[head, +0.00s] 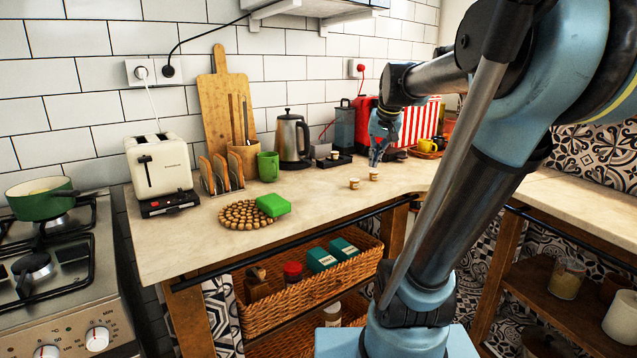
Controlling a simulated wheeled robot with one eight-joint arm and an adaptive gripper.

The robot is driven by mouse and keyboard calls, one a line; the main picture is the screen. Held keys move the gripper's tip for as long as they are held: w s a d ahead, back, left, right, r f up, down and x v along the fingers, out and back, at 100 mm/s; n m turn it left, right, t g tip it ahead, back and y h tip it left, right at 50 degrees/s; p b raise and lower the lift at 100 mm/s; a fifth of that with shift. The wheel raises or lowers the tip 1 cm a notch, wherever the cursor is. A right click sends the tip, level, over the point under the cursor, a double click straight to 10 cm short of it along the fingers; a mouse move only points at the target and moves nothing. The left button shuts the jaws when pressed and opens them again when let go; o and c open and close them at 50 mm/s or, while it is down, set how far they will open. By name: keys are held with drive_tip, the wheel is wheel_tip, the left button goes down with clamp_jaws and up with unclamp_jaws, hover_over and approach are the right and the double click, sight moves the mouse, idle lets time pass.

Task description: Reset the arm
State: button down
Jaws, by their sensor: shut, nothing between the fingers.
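My gripper (376,160) is at the end of my blue arm, which reaches out over the back right part of the counter (320,196). It points down and its fingers look close together, with nothing seen between them. Two small white-and-brown jars stand on the counter near it: one jar (374,174) is just below the fingers and the other jar (354,183) is a little to the left and closer to me. I cannot tell if the fingertips touch the nearer jar.
A wicker basket (300,299) sits below. The front middle counter is clear.

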drive_tip(key=s+d+f+n+g+h, duration=0.1)
drive_tip(key=s+f+n+g, duration=0.1)
drive_tip(key=s+f, duration=2)
drive_tip(key=shift+s+d, duration=0.4)
drive_tip(key=shift+w+f, duration=0.2)
drive_tip(key=shift+w, duration=0.3)
